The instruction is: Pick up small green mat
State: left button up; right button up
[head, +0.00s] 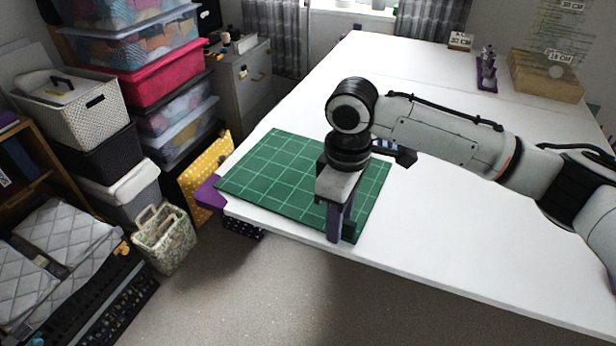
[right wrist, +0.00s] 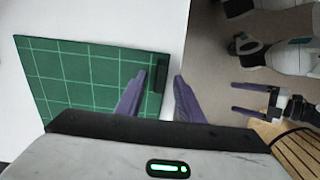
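The green mat (head: 262,172) with a pale grid lies flat on the left front corner of the white table; it also shows in the right wrist view (right wrist: 75,78). A small dark green piece (right wrist: 161,74) sits at its edge. My right gripper (head: 343,238) points down at the mat's front right corner. In the right wrist view its purple fingers (right wrist: 160,75) are apart, one over the mat and one beyond its edge, with the dark piece between them. I cannot tell whether they touch it. My left gripper (right wrist: 233,98) shows open and empty, away from the mat.
The white table (head: 450,200) is clear right of the mat. A wooden stack (head: 545,78) and a purple stand (head: 487,75) are at the back. Stacked bins (head: 150,75), a yellow dotted panel (head: 205,180) and a fabric bag (head: 165,240) stand left of the table.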

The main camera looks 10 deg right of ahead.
jog(key=shift+c, duration=0.4)
grip_shut()
jog(key=shift+r, duration=0.1)
